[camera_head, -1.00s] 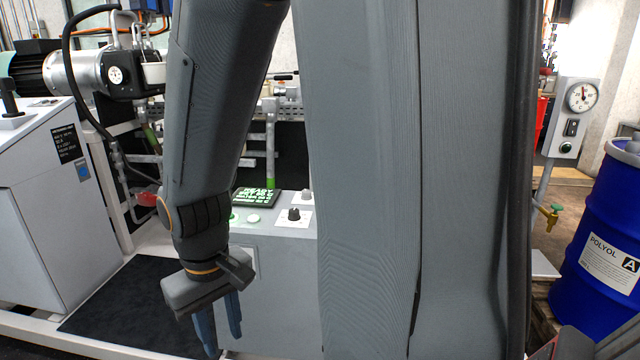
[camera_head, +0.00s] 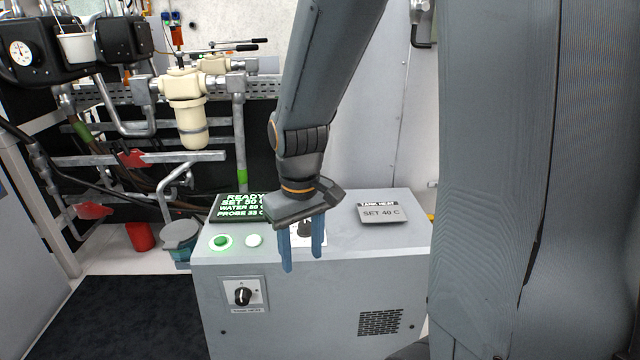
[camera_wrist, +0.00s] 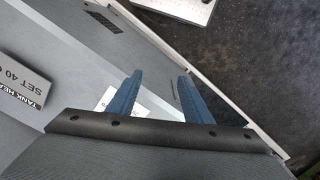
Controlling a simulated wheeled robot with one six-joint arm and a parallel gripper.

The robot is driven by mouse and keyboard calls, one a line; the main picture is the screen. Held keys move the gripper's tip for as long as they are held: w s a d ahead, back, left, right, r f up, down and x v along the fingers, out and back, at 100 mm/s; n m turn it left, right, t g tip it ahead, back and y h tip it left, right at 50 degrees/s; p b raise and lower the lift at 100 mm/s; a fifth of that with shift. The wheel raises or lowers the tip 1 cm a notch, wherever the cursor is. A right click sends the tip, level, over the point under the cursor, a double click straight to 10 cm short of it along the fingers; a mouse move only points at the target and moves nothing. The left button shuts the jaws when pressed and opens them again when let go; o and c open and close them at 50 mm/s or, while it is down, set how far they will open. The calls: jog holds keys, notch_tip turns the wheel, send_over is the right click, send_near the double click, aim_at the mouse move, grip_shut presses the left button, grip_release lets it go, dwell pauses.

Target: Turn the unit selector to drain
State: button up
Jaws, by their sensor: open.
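My gripper (camera_head: 303,268) is open and empty, pointing down at the front of the grey cabinet (camera_head: 290,320) in the head view. Behind its blue fingers, a dark knob (camera_head: 305,231) on a white plate sits on the cabinet top, partly hidden. A second black knob (camera_head: 242,295) is on a plate on the cabinet front, lower left of the fingers. I cannot read which knob is the unit selector. In the wrist view, the open fingers (camera_wrist: 160,76) show with a piece of white plate (camera_wrist: 140,108) between them. No knob shows clearly there.
The cabinet top holds a lit display (camera_head: 241,207) reading READY, a green button (camera_head: 220,241), a white button (camera_head: 254,240) and a TANK HEAT sign (camera_head: 382,213). Pipes and a cream filter (camera_head: 185,115) stand behind. A dark mat (camera_head: 120,315) lies at left.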

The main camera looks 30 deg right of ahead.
jog(key=w+d+r+n, duration=0.1)
jog(key=w+d, duration=0.3)
jog(key=w, duration=0.4)
jog(key=w+d+r+n+p, duration=0.1)
jog(key=w+d+r+n, duration=0.1)
jog(key=w, duration=0.6)
jog(key=w+d+r+n+p, duration=0.1)
jog(key=w+d+r+n, duration=0.1)
jog(key=w+d+n, duration=0.2)
jog(key=shift+w+d+r, duration=0.1)
jog(key=shift+w+d, duration=0.3)
jog(key=shift+w, duration=0.3)
jog(key=shift+w+d, duration=0.45)
jog(key=shift+w, duration=0.25)
jog(key=shift+w+d+r, duration=0.1)
jog(key=shift+w+d, duration=0.3)
jog(key=shift+w, duration=0.3)
jog(key=shift+w+d, duration=0.25)
jog(key=shift+w, duration=0.05)
jog(key=shift+w+d+f, duration=0.1)
jog(key=shift+w+f, duration=0.05)
jog(key=shift+f, duration=0.1)
jog(key=shift+f+p, duration=0.75)
jog(key=shift+f, duration=2.85)
jog(key=c, duration=1.1)
jog(key=shift+o, duration=0.2)
